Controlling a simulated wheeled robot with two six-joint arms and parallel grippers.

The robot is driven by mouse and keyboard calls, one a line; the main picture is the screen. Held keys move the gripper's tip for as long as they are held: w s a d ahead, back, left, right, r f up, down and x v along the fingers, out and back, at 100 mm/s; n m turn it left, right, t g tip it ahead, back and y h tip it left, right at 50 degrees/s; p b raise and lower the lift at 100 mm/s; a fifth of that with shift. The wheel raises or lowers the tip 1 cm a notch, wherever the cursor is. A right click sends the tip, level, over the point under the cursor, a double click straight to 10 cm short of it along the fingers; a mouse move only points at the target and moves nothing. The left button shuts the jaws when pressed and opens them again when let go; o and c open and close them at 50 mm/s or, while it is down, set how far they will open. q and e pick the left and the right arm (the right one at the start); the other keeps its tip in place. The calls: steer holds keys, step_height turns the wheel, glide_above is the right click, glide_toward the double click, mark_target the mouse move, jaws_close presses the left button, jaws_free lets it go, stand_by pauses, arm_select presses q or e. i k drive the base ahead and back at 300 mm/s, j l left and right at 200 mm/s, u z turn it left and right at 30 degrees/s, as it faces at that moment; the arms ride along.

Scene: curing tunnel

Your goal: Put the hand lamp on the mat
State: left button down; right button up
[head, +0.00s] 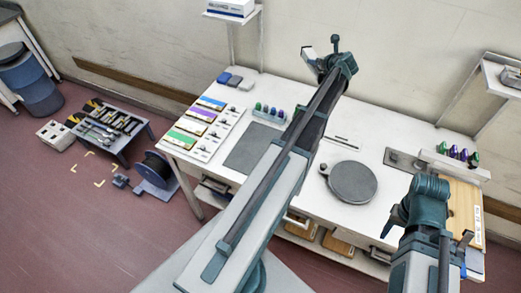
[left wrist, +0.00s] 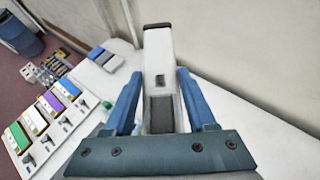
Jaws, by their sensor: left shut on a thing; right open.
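The hand lamp (left wrist: 160,70), a pale upright block with a dark cap and a small dark button, stands between the blue fingers of my left gripper (left wrist: 160,85), which is shut on it. In the head view my left gripper (head: 316,60) is above the back of the worktable, and a small pale part of the lamp (head: 307,53) shows beside it. The flat dark-grey mat (head: 248,150) lies bare on the table, left of my left arm, which covers its right side. My right gripper (head: 427,235) is open and empty near the table's front right.
A round grey disc (head: 353,182) lies on the table right of my left arm. Coloured cards (head: 201,117) lie left of the mat, and small bottles (head: 270,113) stand behind it. A rack with coloured bottles (head: 456,158) is at the right. Wall shelves (head: 505,75) overhang the back.

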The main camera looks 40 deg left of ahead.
mark_target(246, 141)
steer(key=k+j+z, duration=0.35)
steer(key=k+j, duration=0.2)
steer(key=j, duration=0.35)
steer(key=k+j+z, duration=0.4)
steer(key=k+j, duration=0.25)
steer(key=k+j+z, duration=0.15)
steer(key=k+j, duration=0.15)
steer(key=j, duration=0.2)
steer(key=k+j+z, duration=0.2)
steer(key=j, duration=0.3)
steer(key=k, duration=0.1)
